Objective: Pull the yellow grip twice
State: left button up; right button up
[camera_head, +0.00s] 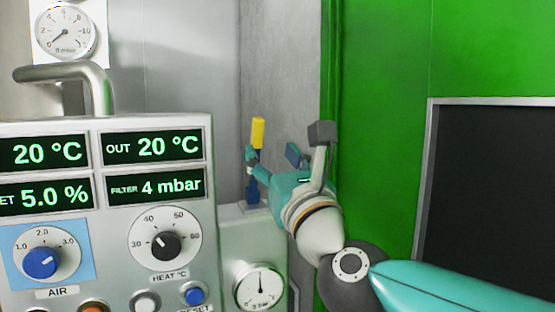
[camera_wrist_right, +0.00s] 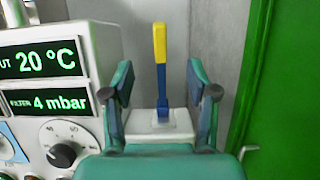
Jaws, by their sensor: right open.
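The yellow grip (camera_head: 258,133) tops a blue lever that stands upright on a pale housing, right of the control panel. In the right wrist view the yellow grip (camera_wrist_right: 160,42) and its blue shaft (camera_wrist_right: 161,90) stand between the two fingers, ahead of them. My right gripper (camera_head: 285,155) is open and empty, its fingers apart on either side of the lever in the wrist view (camera_wrist_right: 163,90). No contact with the grip shows. The lower lever is partly hidden by a finger in the head view. My left gripper is out of view.
The control panel (camera_head: 115,220) with displays and knobs fills the left. A metal pipe handle (camera_head: 65,73) rises above it. A pressure gauge (camera_head: 260,287) sits below the lever. A green wall (camera_head: 385,120) with a dark framed panel (camera_head: 495,190) is at the right.

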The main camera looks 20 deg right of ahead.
aim_at(259, 140)
jog(key=p+x, duration=0.1)
jog(key=x, duration=0.7)
jog(key=shift+w+p, duration=0.15)
jog(key=shift+p, duration=0.2)
grip_shut()
jog(key=shift+s+f+b, duration=0.55)
jog(key=shift+s+b, duration=0.2)
jog(key=shift+b, duration=0.15)
jog(key=shift+b+v, duration=0.4)
jog(key=shift+v, duration=0.35)
